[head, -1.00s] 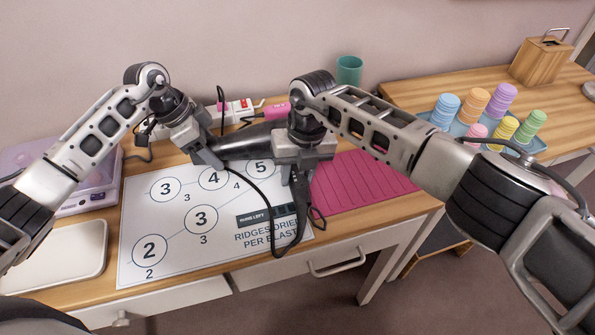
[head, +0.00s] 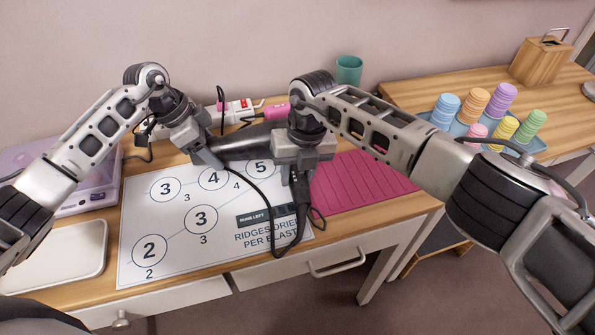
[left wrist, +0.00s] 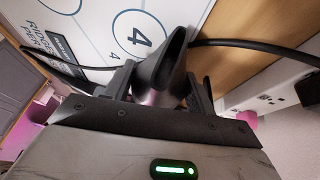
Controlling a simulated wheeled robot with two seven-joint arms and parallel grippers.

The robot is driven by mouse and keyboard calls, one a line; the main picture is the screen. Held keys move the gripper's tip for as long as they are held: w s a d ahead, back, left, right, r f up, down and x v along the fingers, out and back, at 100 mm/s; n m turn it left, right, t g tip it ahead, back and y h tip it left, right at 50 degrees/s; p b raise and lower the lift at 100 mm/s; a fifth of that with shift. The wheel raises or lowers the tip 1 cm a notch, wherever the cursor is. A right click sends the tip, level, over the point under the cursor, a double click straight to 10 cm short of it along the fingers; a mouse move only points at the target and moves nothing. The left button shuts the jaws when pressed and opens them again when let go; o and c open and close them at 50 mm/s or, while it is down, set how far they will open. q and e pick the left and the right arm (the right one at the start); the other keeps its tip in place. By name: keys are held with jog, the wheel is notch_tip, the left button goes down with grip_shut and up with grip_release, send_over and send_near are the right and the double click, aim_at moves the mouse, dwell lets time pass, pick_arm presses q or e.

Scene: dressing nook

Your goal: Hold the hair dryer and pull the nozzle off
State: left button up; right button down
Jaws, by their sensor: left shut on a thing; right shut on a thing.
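The dark hair dryer (head: 262,138) lies level above the table between my two grippers, partly hidden by the right one. Its black nozzle (left wrist: 160,70) shows as a flared, flat-mouthed piece between the left fingers in the left wrist view. In the head view, the nozzle (head: 228,147) is at the dryer's left end. My left gripper (head: 208,158) is shut on the nozzle. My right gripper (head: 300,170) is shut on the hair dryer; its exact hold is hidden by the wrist. I cannot see a gap between nozzle and dryer.
A white numbered sheet (head: 150,225) and a pink ridged mat (head: 365,190) lie below. A black cord (head: 270,205) loops under the right gripper. Behind are a power strip (head: 238,106), a pink item (head: 275,111) and a green cup (head: 348,70). A white tray (head: 60,268) sits front left.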

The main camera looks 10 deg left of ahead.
aim_at(195, 165)
pick_arm(q)
jog(key=shift+s+a, duration=0.35)
jog(key=shift+a, duration=0.25)
jog(key=shift+s+a, duration=0.4)
jog(key=shift+a, duration=0.25)
jog(key=shift+s+a, duration=0.4)
jog(key=shift+a, duration=0.25)
jog(key=shift+r, duration=0.1)
jog(key=o, duration=1.3)
jog(key=shift+c, duration=0.2)
jog(key=v, duration=1.2)
